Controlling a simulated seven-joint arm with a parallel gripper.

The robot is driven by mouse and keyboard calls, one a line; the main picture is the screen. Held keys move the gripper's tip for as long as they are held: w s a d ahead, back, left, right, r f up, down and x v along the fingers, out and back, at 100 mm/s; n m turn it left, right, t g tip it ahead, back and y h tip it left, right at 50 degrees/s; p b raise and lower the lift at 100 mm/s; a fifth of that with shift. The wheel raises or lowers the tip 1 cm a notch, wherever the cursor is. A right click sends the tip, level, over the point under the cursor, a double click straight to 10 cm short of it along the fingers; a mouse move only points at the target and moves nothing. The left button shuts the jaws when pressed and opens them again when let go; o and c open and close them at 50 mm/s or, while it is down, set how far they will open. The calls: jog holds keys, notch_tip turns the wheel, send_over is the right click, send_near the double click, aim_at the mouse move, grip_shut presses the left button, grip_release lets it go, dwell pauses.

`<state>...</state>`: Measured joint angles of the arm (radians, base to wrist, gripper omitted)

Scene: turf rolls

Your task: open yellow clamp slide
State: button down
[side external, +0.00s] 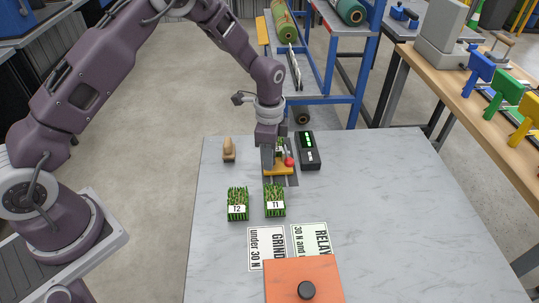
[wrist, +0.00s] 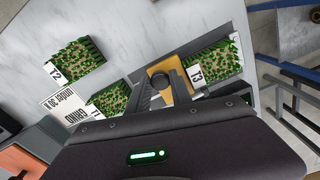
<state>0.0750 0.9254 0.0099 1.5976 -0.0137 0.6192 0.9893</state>
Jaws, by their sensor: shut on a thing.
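The yellow clamp slide (side external: 281,172) sits on a dark rail on the table, below my gripper (side external: 268,168). In the wrist view the yellow slide (wrist: 184,91) shows between and beyond my fingers, with a round dark knob (wrist: 159,79) at the fingertips. My gripper is shut on this knob, though the fingers partly hide the contact. Turf piece T3 (wrist: 221,59) lies next to the slide; in the side view my gripper mostly hides it. Turf pieces T2 (side external: 238,203) and T1 (side external: 275,200) lie apart from the slide, nearer the side camera.
A black device with a green display (side external: 308,150) stands right of the slide, and a wooden-handled tool (side external: 229,149) left. GRIND (side external: 267,247) and RELAY (side external: 311,241) cards lie in front, before an orange box with a black knob (side external: 303,279). The table's right side is clear.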

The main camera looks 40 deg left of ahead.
jog(key=shift+s+d, duration=1.15)
jog(key=shift+d, duration=0.1)
jog(key=c, duration=1.4)
grip_release()
jog(key=shift+c, duration=0.2)
notch_tip(320, 180, up, 7)
jog(key=shift+r, duration=0.1)
